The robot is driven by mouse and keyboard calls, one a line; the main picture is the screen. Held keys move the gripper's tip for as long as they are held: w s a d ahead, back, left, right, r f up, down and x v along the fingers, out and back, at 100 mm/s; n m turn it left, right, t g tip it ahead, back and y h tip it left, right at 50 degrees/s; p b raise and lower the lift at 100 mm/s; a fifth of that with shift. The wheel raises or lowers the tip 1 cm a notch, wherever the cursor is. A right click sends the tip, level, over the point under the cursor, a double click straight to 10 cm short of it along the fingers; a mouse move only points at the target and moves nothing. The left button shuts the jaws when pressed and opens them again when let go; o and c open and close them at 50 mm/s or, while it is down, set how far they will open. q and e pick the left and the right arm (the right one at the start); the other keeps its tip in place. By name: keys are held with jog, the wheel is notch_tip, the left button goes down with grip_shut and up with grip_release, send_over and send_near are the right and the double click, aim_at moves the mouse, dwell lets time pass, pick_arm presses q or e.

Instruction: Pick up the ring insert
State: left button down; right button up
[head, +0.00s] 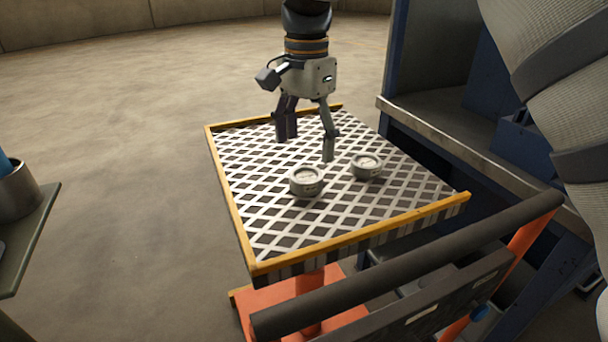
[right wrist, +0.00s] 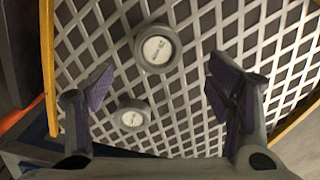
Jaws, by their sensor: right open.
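Two round, pale grey ring inserts stand on the lattice top of a cart. The left one (head: 306,181) is nearer in the head view, and the right one (head: 367,166) is a little farther back. In the right wrist view one insert (right wrist: 158,48) is at upper middle and the other (right wrist: 132,115) is lower left; both have white faces with small, unreadable print. My right gripper (head: 308,148) is open and empty above the cart, just behind the left insert, apart from both. Its fingers also show in the right wrist view (right wrist: 160,88). My left gripper is not in view.
The cart top (head: 262,215) has a raised yellow rim and a dark push handle (head: 410,262) at its front. A blue metal structure with a ledge (head: 470,150) stands close on the right. A table with a metal container (head: 17,190) is at far left. Floor is clear between.

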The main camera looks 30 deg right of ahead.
aim_at(306, 174)
jog(key=f, duration=0.5)
jog(key=shift+s+a+f, duration=0.1)
jog(key=shift+s+f, duration=0.15)
jog(key=shift+f, duration=0.45)
jog(key=shift+w+r, duration=0.1)
grip_shut()
